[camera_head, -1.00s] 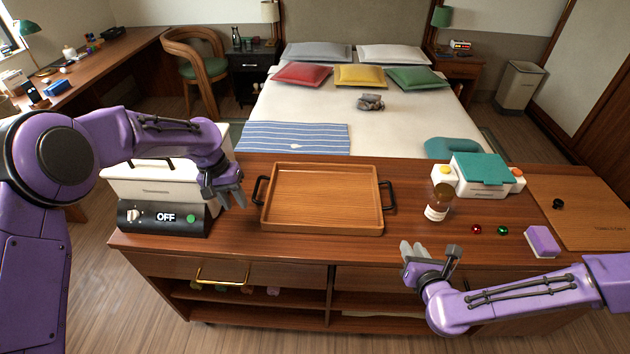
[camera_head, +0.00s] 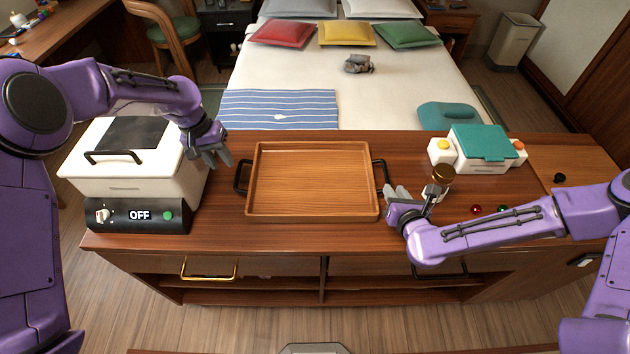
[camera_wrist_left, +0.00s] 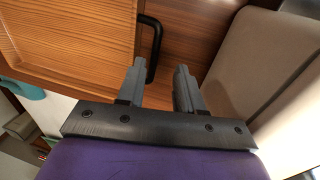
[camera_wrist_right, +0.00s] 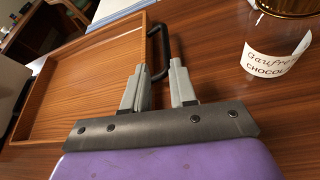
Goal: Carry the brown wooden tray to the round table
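The brown wooden tray (camera_head: 312,185) lies empty and flat on the wooden counter, with a black handle at each short side. My left gripper (camera_head: 218,160) is open by the left handle (camera_head: 240,178). In the left wrist view that handle (camera_wrist_left: 154,48) stands just beyond and between the fingertips (camera_wrist_left: 160,72). My right gripper (camera_head: 396,192) is open by the right handle (camera_head: 384,174). In the right wrist view the handle (camera_wrist_right: 162,50) reaches between the fingertips (camera_wrist_right: 158,74), with no finger closed on it. The round table is not in view.
A white appliance (camera_head: 130,170) marked OFF stands close left of the tray. A labelled jar (camera_head: 438,180) stands just right of my right gripper. A teal-and-white box (camera_head: 482,145) is further right. The bed (camera_head: 400,90) is behind the counter.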

